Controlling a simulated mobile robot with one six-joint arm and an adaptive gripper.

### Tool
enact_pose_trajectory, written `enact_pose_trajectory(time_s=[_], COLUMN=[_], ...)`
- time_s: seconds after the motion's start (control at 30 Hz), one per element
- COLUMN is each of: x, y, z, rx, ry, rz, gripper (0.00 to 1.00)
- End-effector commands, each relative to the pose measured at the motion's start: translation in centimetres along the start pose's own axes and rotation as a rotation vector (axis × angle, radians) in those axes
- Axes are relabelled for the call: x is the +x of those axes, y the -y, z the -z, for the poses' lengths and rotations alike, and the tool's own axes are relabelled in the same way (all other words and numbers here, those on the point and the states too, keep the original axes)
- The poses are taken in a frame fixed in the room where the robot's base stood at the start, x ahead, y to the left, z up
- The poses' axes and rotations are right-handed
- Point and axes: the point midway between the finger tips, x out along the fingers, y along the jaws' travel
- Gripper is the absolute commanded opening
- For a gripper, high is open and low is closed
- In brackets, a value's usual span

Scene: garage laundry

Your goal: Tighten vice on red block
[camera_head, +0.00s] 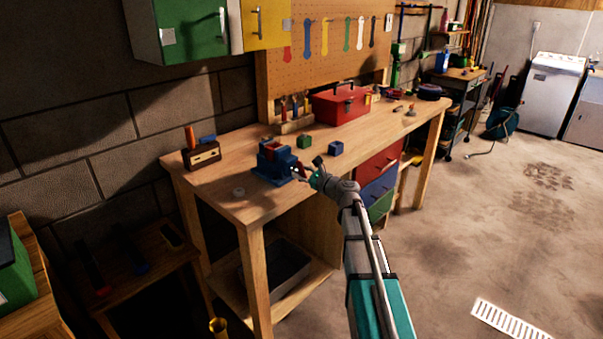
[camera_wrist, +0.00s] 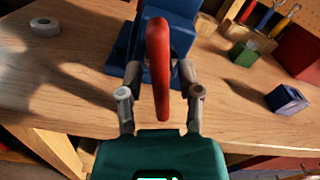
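The blue vice (camera_head: 272,166) stands at the front edge of the wooden workbench. A small reddish block (camera_head: 271,147) shows at the top of its jaws in the head view; whether the jaws press on it I cannot tell. The red vice handle (camera_wrist: 160,70) stands nearly upright in the wrist view. My gripper (camera_head: 308,171) is in front of the vice, on the handle's side. In the wrist view my gripper (camera_wrist: 160,72) is open, with one finger on each side of the handle and visible gaps. The block is hidden in the wrist view.
On the workbench (camera_head: 240,207) are a green block (camera_head: 305,142), a blue block (camera_head: 336,148), a tool holder (camera_head: 295,126), a red toolbox (camera_head: 340,104), a brown wooden item (camera_head: 202,156) and a white roll (camera_wrist: 45,27). The front left benchtop is mostly clear.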

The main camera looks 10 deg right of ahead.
Motion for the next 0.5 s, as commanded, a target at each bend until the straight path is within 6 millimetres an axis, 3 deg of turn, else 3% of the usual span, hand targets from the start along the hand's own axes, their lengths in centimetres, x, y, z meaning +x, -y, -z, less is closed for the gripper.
enact_pose_trajectory(time_s=[0.03,0.2,0.5], x=[-0.01,-0.01,-0.01], y=[0.00,-0.01,-0.06], z=[0.00,0.00,0.00], rx=[0.000,0.000,0.039], ry=[0.000,0.000,0.000], rz=[0.000,-0.001,-0.002], gripper=[0.28,0.00,0.00])
